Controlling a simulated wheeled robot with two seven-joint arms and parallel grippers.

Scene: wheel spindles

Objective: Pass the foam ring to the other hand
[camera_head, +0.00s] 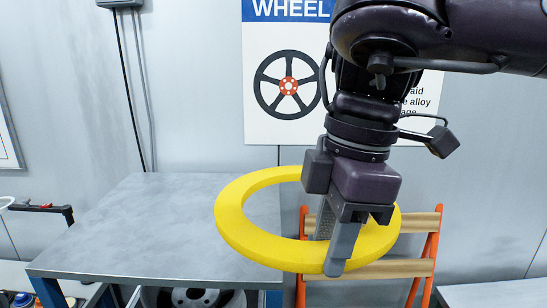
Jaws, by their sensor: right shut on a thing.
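The foam ring (247,234) is a large flat yellow ring in the middle of the head view. My right gripper (336,245) reaches down from the upper right and is shut on the right part of the ring. It holds the ring up in the air, tilted slightly, in front of the table's right edge. The gripper covers part of the ring's right side. My left gripper is not in view.
A grey metal table (130,235) with a bare top stands at the left. An orange rack with wooden bars (425,268) stands behind the ring at the right. A wheel poster (262,120) hangs on the wall. A wheel (195,298) shows beneath the table.

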